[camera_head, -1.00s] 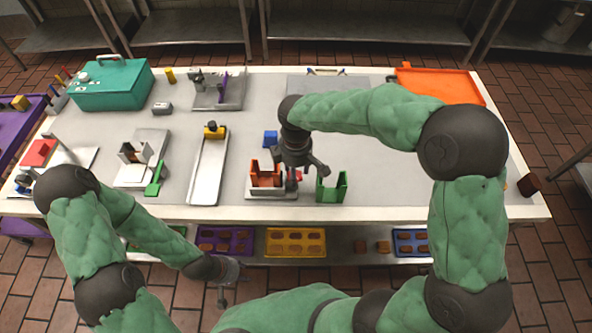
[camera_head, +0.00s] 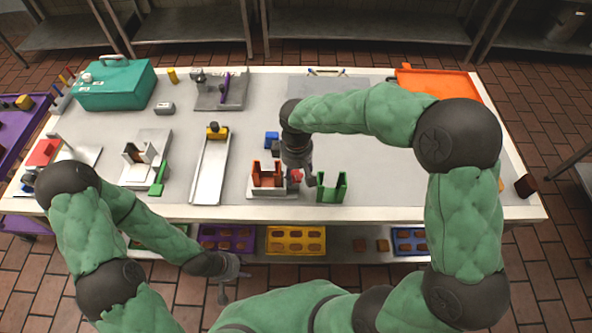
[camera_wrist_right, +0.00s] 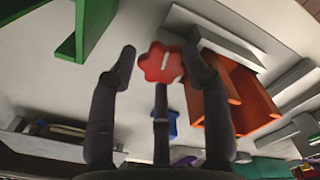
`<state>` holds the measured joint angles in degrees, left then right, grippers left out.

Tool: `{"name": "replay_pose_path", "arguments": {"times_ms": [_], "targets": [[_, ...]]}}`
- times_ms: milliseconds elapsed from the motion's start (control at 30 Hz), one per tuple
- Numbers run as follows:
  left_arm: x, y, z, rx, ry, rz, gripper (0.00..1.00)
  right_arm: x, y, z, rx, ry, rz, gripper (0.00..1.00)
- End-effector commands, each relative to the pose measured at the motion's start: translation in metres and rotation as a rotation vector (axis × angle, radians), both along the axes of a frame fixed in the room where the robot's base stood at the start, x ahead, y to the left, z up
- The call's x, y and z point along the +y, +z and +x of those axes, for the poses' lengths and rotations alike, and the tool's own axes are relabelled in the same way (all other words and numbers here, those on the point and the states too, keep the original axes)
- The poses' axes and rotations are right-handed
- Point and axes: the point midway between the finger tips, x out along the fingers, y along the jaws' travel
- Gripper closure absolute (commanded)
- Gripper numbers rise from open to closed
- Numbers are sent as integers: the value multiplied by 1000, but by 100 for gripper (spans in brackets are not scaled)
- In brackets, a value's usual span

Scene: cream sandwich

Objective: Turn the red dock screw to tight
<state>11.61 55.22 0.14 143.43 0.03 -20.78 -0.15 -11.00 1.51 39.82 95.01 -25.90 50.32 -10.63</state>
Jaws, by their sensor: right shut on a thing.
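The dock also shows in the wrist view (camera_wrist_right: 232,92). My left gripper (camera_head: 232,279) hangs in front of the table's front edge, away from the dock; its fingers are too small to judge.
A green U-shaped holder (camera_head: 331,187) stands close to the right of my right gripper. A blue block (camera_head: 271,139) lies behind the dock. A metal tray (camera_head: 210,170) with a yellow piece lies to the left. The table's right part is mostly clear.

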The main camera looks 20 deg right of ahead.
Motion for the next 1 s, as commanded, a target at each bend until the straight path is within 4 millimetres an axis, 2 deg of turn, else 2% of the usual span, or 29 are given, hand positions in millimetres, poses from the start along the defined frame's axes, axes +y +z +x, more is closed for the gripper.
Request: {"name": "replay_pose_path", "arguments": {"times_ms": [33,100,533,667,1000], "targets": [[0,0,0,0,0,0,60,-1,-5,-7,21,3,-6,49],[0,0,0,0,0,0,60,-1,-5,-7,21,3,-6,31],[0,0,0,0,0,0,60,0,5,-2,7,4,-3,31],[0,0,0,0,0,0,60,0,23,-1,4,3,-2,31],[0,0,0,0,0,0,60,0,88,-2,7,4,-2,31]]}}
